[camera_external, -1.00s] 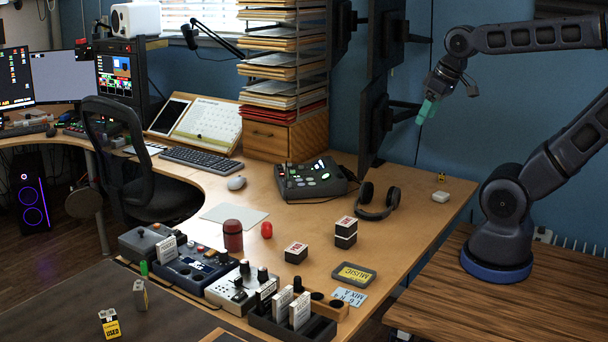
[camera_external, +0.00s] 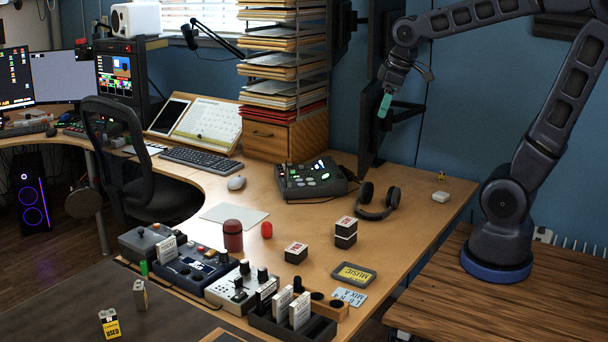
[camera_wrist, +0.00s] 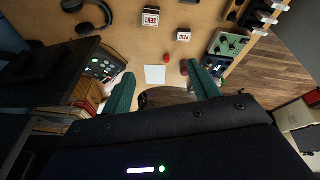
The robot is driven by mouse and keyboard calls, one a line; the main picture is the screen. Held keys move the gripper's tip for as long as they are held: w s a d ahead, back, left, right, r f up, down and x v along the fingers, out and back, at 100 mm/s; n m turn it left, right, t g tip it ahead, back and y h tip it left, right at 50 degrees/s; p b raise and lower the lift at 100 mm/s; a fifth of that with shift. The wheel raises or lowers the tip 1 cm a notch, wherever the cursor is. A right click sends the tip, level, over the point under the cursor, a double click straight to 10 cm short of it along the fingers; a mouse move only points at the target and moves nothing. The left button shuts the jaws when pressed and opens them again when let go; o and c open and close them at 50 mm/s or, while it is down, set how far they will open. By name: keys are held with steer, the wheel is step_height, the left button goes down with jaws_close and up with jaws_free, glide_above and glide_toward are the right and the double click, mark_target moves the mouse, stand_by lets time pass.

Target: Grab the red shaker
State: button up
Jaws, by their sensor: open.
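A small bright red object (camera_external: 266,229), which looks like the red shaker, stands on the desk to the right of a darker red lidded jar (camera_external: 233,236). In the wrist view the small red object (camera_wrist: 166,58) shows between and beyond my fingers, with the jar (camera_wrist: 184,68) beside it, partly behind the right finger. My gripper (camera_external: 385,104) is high above the desk's right part, well away from both. Its teal fingers also show in the wrist view (camera_wrist: 162,84), spread open with nothing between them.
A monitor (camera_external: 372,125) stands close to my gripper.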

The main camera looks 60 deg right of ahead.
steer(key=w+a+f+n+g, duration=0.1)
steer(key=w+f+n, duration=0.35)
steer(key=w, duration=0.85)
steer(key=n+g, duration=0.3)
steer(key=n, duration=0.6)
glide_above(267, 223)
steer(key=f, duration=3)
steer(key=shift+s+d, duration=0.1)
steer(key=shift+s, duration=0.15)
steer(key=shift+w+f, duration=0.15)
steer(key=shift+f, duration=2.65)
steer(key=shift+w+f, duration=0.1)
steer(key=shift+f, duration=2.7)
steer(key=c, duration=1.1)
steer(key=shift+o, duration=0.2)
